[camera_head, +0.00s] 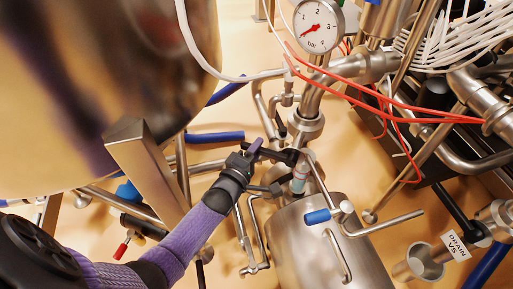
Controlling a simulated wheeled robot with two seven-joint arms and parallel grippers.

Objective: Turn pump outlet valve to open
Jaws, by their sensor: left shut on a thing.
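My left arm, in a purple sleeve, reaches in from the lower left. My left gripper (289,173) has its two dark fingers at a small upright fitting (300,173) above the steel pump body (318,255). It is shut on a part there, probably the valve handle, but the fingers partly hide it and I cannot tell its exact turn. My right gripper is not in view.
A pressure gauge (318,27) stands on the pipe above. Red cables (400,104) cross at the right. A large polished vessel (90,90) fills the upper left. A drain label (455,246) and an open pipe end (425,262) are at the lower right. Pipes crowd the gripper.

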